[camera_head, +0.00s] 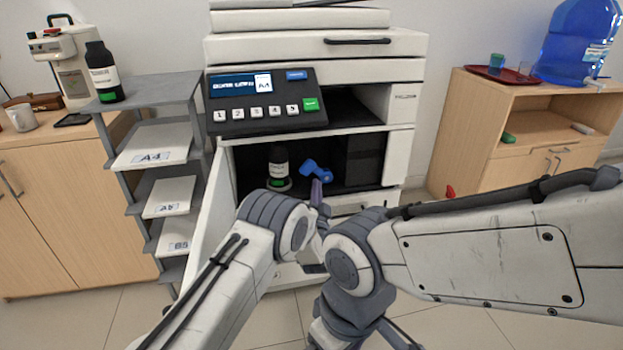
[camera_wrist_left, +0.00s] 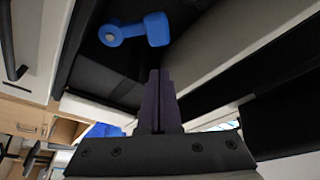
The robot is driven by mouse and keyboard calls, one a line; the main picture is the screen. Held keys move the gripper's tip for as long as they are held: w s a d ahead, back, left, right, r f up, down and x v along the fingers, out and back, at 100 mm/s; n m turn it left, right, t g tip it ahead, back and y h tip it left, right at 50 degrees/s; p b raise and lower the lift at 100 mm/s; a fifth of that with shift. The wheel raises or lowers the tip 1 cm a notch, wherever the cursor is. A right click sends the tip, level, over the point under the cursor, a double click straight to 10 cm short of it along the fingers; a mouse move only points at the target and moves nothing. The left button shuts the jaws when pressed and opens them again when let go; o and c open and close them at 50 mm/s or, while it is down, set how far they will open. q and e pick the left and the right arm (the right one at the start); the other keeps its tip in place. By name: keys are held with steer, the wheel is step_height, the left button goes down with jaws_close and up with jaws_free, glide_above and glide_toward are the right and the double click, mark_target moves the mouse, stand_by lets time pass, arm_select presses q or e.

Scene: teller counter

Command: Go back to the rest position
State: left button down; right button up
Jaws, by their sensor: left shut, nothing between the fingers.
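My left gripper (camera_head: 317,190) is in front of the open copier bay, its dark purple fingertips pointing up toward the inside. It is partly hidden by my own arm links. In the left wrist view the left gripper's fingers (camera_wrist_left: 158,100) are pressed together with nothing between them. A blue knob-like part (camera_head: 316,171) lies just beyond the fingertips inside the bay; it also shows in the left wrist view (camera_wrist_left: 140,30), apart from the fingers. My right arm comes in from the right and bends downward; its gripper cannot be seen.
A black bottle (camera_head: 278,163) stands in the bay of the copier (camera_head: 315,85). The white door hangs open at left. A paper shelf (camera_head: 150,145) and another bottle (camera_head: 103,72) are further left. A wooden cabinet (camera_head: 540,120) stands right. Floor shows between them.

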arm_select(q)
steer(key=shift+s+a+f, duration=0.1)
steer(key=shift+s+a, duration=0.1)
steer(key=shift+s, duration=0.1)
